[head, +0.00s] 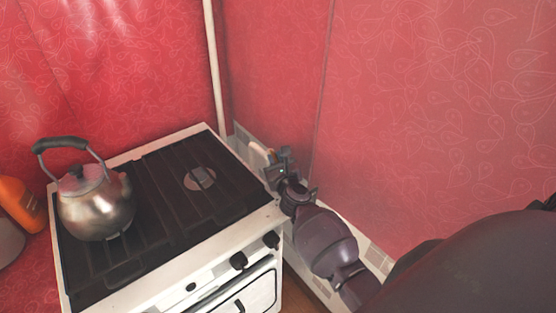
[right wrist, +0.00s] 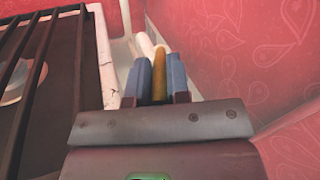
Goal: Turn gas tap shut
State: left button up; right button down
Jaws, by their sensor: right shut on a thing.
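My right arm comes in from the right in the head view, and my right gripper (head: 272,166) is low in the gap between the stove and the red wall. In the right wrist view, the two blue-grey fingers of my right gripper (right wrist: 159,78) are shut on a brass-coloured tap handle (right wrist: 159,70), which stands between them. A white pipe end (right wrist: 146,44) shows just beyond the handle. In the head view the gripper hides most of the tap. My left gripper is not in view.
A white stove (head: 205,268) with black grates stands close left of my right gripper. A steel kettle (head: 95,208) sits on it. A white vertical pipe (head: 214,70) runs down the wall corner. An orange object (head: 20,203) is at the far left.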

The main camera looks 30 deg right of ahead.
dwell(0.3)
jog(key=c, duration=1.1)
grip_release()
jog(key=v, duration=1.1)
jog(key=shift+p, duration=0.45)
jog(key=shift+w, duration=0.1)
